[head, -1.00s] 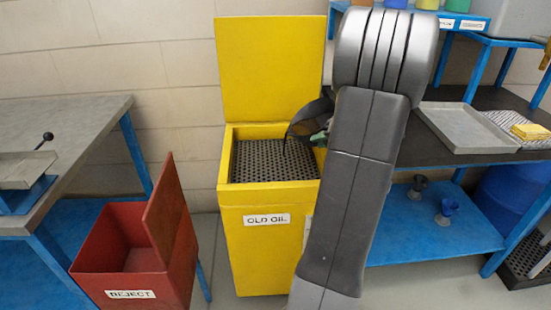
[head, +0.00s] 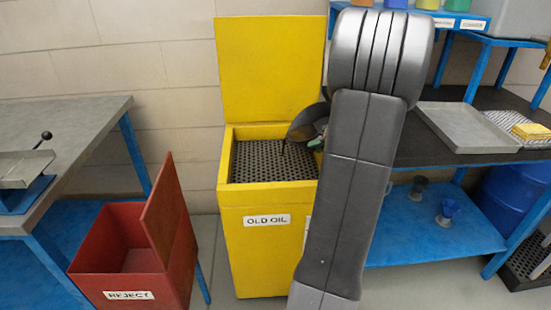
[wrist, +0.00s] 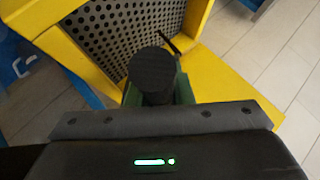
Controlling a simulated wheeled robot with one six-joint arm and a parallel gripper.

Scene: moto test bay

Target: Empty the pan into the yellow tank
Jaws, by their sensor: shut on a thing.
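The yellow tank (head: 267,240), labelled OLD OIL, stands against the wall with its lid (head: 270,70) raised and a perforated dark grate (head: 265,163) in its mouth. The dark pan (head: 304,122) is tilted steeply over the right part of the mouth, partly hidden by my arm. A thin dark streak hangs from its lower edge towards the grate; it looks like oil running out. My gripper (head: 318,142) is shut on the pan, beside the tank's right rim. In the wrist view a black round handle end (wrist: 152,70) sits between the green fingers.
A red REJECT bin (head: 125,250) with its flap up stands left of the tank, near a grey workbench (head: 85,125). To the right, a blue-framed bench holds a grey tray (head: 465,127) and a yellow cloth-like stack (head: 531,132). Funnels stand on its lower shelf (head: 425,225).

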